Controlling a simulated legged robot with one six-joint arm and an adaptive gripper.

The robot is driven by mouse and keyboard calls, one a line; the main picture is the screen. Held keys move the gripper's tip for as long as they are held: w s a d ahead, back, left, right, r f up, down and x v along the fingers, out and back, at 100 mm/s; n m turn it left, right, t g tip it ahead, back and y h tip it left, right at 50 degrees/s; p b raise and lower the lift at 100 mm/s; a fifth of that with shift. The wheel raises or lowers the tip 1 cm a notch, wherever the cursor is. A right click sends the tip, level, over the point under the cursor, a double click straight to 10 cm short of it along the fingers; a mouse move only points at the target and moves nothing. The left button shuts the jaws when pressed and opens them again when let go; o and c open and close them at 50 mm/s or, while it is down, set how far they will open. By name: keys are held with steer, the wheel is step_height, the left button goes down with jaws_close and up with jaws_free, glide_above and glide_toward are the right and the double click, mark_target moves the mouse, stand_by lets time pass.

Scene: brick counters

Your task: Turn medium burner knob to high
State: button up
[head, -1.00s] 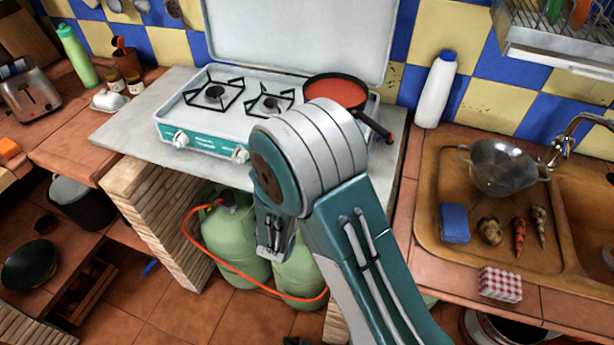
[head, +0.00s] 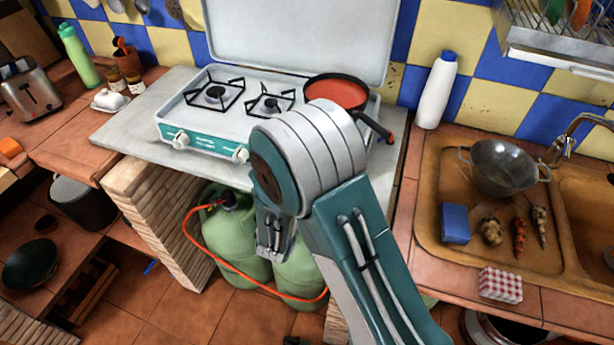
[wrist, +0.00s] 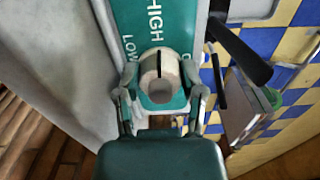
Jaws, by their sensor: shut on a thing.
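The stove (head: 203,148) stands on the counter with its teal front panel facing me. A left knob (head: 181,139) and a knob to its right (head: 241,154) show on the panel; my arm hides the panel's right end. In the wrist view, a pale knob (wrist: 160,80) with a black line sits on the teal panel (wrist: 130,20), below the words HIGH and LOW. The line runs up and down in the picture. My gripper (wrist: 160,95) is shut on this knob, one finger on each side. In the head view my arm hides the gripper.
Gas bottles (head: 238,240) with an orange hose stand under the counter. A white bottle (head: 437,90) and the sink (head: 430,225) are to the right.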

steer(key=shift+a+f+n, duration=0.1)
steer(key=shift+a+n, duration=0.05)
steer(key=shift+n, duration=0.15)
steer(key=o, duration=1.1)
steer(key=shift+o, duration=0.2)
steer(key=shift+a, duration=0.1)
steer(key=v, duration=1.2)
steer(key=shift+w, duration=0.1)
